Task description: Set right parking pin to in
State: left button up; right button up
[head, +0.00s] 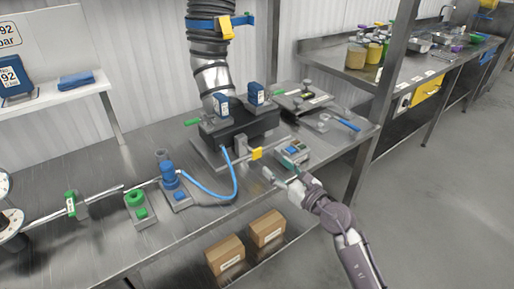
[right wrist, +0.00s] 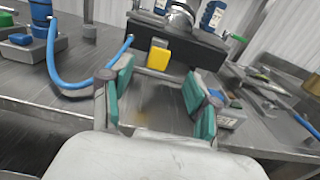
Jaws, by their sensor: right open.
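The block also shows in the right wrist view (right wrist: 158,57), beyond and between my fingers. My right gripper (head: 281,173) is open and empty at the table's front edge, right of and nearer than the yellow block. Its teal finger pads (right wrist: 160,98) stand wide apart. My left gripper is not in view.
A blue hose (head: 232,185) loops left of the yellow block. A small grey box with a blue-green top (head: 292,154) sits close behind my right gripper. Green-handled fixtures (head: 135,198) stand at the left. Two cardboard boxes (head: 226,256) lie on the lower shelf.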

aim_at(258, 151)
jog(key=x, duration=0.4)
jog(key=shift+w+f, duration=0.15)
jog(key=shift+w, duration=0.1)
jog(key=b+x, duration=0.1)
jog(key=x, duration=0.4)
jog(key=shift+w+a, duration=0.1)
jog(key=shift+w, duration=0.05)
jog(key=shift+w+a, duration=0.15)
jog(key=shift+w, duration=0.05)
jog(key=shift+w+a, duration=0.1)
jog(key=shift+w, duration=0.05)
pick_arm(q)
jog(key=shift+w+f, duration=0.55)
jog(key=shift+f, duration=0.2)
pick_arm(e)
grip_shut()
